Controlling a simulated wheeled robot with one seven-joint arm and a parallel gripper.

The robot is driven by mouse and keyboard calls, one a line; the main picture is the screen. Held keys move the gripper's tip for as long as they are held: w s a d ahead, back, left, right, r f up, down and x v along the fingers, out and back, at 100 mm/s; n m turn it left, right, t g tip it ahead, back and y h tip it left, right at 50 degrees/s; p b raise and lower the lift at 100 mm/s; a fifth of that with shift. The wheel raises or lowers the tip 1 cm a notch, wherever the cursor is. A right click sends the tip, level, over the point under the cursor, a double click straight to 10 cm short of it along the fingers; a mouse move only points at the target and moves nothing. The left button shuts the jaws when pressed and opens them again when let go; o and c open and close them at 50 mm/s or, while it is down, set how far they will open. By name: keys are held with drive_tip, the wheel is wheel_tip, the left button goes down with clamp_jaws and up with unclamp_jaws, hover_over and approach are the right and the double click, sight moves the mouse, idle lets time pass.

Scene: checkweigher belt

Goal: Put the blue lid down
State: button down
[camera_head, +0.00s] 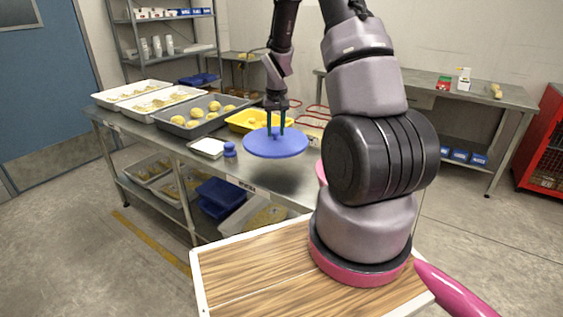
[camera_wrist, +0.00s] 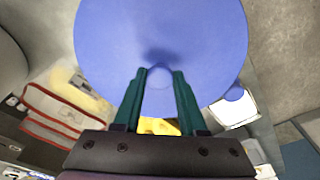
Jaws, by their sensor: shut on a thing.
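The blue lid (camera_head: 276,144) is a flat round disc with a small knob at its middle. My gripper (camera_head: 275,133) is shut on the lid's knob from above and holds it level, apparently above the steel table (camera_head: 262,176). In the wrist view the lid (camera_wrist: 160,30) fills the upper middle, with the green fingers of my gripper (camera_wrist: 160,78) on either side of its knob. The lid hides part of the table under it, so its exact height cannot be told.
On the table are a blue weight-like object (camera_head: 229,149), a white tray (camera_head: 207,147), a yellow tray (camera_head: 240,122) and a grey tray with yellow items (camera_head: 180,131). White trays (camera_head: 131,93) stand farther left. Red wire racks (camera_head: 312,109) lie behind the lid. Bins sit on the lower shelf.

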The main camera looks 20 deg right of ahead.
wheel_tip(320, 180, down, 10)
drive_tip(key=shift+f, duration=0.1)
idle(0.4)
drive_tip(key=shift+c, duration=2.3)
unclamp_jaws()
